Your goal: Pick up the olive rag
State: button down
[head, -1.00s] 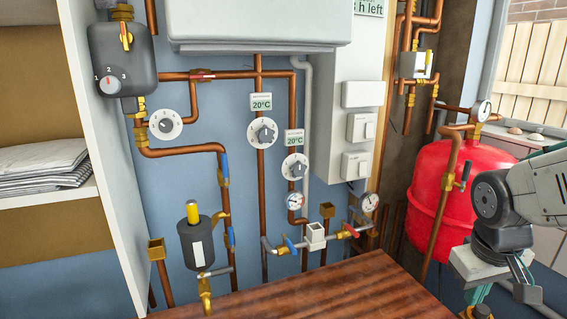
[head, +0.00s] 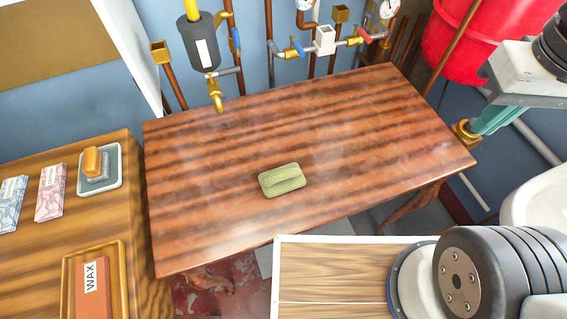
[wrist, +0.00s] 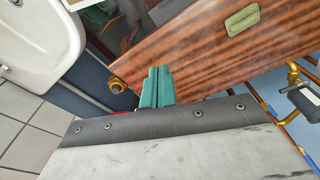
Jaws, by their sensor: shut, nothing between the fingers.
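The olive rag (head: 282,180) lies folded flat near the middle of the polished wooden table (head: 220,230). In the wrist view the rag (wrist: 244,19) shows at the upper right on the same tabletop. My gripper (wrist: 157,74) has its two teal fingers pressed together with nothing between them. In the head view my gripper (head: 464,131) is at the right, just by the table's right corner, well apart from the rag.
Pipes and a brass tap (head: 215,95) stand at the table's back edge. A red tank (head: 462,45) is at the back right. A cabinet with a wax tray (head: 124,285) and a soap dish (head: 99,182) is at the left. A white sink (wrist: 38,40) stands nearby. The tabletop around the rag is clear.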

aim_at(281, 180)
jog(key=u, duration=0.15)
jog(key=k, duration=0.9)
